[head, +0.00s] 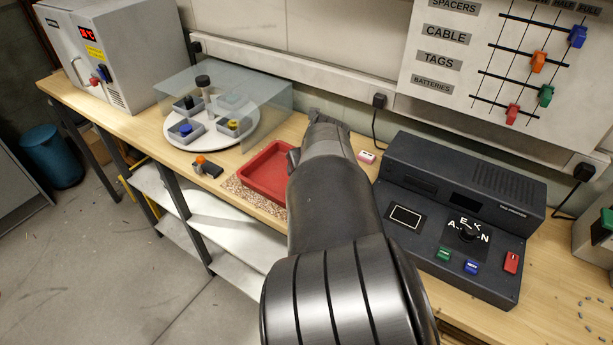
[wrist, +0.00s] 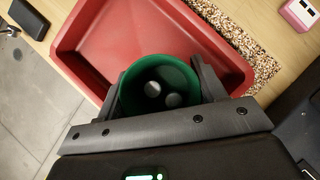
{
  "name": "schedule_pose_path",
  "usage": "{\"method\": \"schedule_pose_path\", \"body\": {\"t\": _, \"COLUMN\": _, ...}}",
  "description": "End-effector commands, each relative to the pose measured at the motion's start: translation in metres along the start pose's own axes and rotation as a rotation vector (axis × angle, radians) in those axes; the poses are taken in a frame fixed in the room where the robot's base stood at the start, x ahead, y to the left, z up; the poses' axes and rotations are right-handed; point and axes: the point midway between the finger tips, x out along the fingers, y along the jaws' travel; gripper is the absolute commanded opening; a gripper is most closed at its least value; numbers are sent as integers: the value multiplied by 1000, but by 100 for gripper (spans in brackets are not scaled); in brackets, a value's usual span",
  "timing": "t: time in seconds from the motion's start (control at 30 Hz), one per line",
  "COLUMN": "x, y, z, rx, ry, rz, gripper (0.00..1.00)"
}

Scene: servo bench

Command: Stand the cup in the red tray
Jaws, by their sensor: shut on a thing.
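The green cup (wrist: 128,95) is between the two fingers of my gripper (wrist: 163,82) in the wrist view, and the gripper is shut on it. I look into its open mouth, where two pale round spots show; I cannot tell what they are. The red tray (wrist: 150,32) lies beyond and around the cup in that view. Whether the cup's base touches the tray floor is hidden. In the head view the red tray (head: 266,174) sits left of my arm, which hides the cup and most of the gripper.
A speckled mat (wrist: 245,42) lies under the tray. A dark block with an orange knob (head: 205,166) is left of it, a small pink-and-white item (head: 366,156) right. A dark console (head: 455,215) stands further right. A round white turntable (head: 215,135) with a clear cover is behind left.

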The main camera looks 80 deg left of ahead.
Motion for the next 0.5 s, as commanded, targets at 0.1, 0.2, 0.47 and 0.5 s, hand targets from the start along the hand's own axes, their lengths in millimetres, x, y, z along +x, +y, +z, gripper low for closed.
{"method": "schedule_pose_path", "body": {"t": 0.1, "x": 12, "y": 0, "z": -9, "rx": 1, "ry": 4, "rz": 0, "gripper": 36}}
{"method": "schedule_pose_path", "body": {"t": 0.2, "x": 25, "y": -1, "z": -17, "rx": 1, "ry": 3, "rz": -1, "gripper": 36}}
{"method": "schedule_pose_path", "body": {"t": 0.47, "x": 32, "y": -1, "z": -21, "rx": 0, "ry": 1, "rz": 0, "gripper": 36}}
{"method": "schedule_pose_path", "body": {"t": 0.5, "x": 32, "y": -1, "z": -21, "rx": 0, "ry": 1, "rz": 0, "gripper": 36}}
